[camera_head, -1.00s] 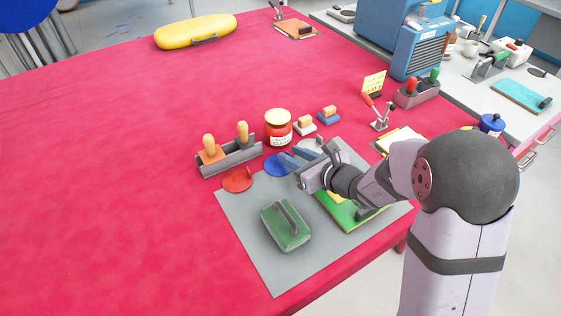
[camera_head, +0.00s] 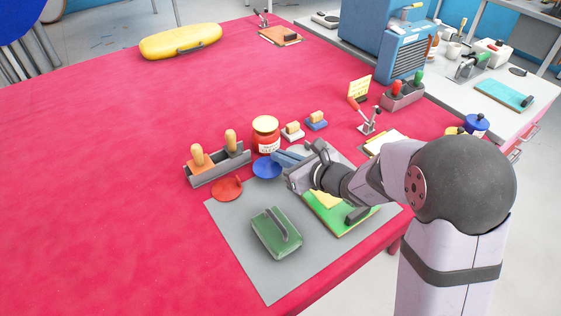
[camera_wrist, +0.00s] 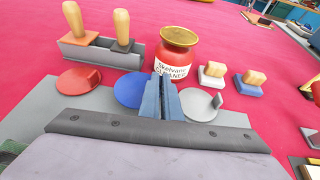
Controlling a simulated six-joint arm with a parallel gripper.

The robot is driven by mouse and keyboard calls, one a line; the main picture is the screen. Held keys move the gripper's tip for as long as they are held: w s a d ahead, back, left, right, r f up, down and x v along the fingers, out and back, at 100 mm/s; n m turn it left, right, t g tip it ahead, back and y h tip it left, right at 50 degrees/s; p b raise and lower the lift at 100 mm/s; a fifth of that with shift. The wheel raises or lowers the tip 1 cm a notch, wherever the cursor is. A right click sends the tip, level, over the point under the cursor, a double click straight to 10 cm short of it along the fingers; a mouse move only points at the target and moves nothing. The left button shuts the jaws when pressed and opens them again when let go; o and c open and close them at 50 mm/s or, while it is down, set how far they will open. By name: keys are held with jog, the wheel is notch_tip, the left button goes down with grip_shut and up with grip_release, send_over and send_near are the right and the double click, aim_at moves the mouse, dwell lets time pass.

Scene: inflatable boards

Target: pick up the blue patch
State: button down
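The blue patch (camera_head: 267,168) is a flat round disc lying at the far edge of the grey mat, between a red patch (camera_head: 227,189) and a pale grey patch (camera_wrist: 202,104). The red and grey patches each have an upright tab on their right side. My gripper (camera_head: 283,158) is low at the right side of the blue patch. In the wrist view its blue-grey fingers (camera_wrist: 165,85) are close together there, covering the disc's right edge. They look shut on the blue patch's tab, which they hide. The disc appears flat on the mat.
A red jar (camera_head: 266,138) stands just behind the blue patch. A grey holder with wooden-handled tools (camera_head: 222,170) stands behind the red patch. A green tool (camera_head: 276,232) and a green board (camera_head: 340,216) lie on the grey mat (camera_head: 228,240). The red tabletop is clear at left.

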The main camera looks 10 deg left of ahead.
notch_tip(320, 180, up, 8)
jog(key=p, duration=0.1)
jog(key=shift+d+p, duration=0.15)
jog(key=shift+p, duration=0.2)
dwell(0.6)
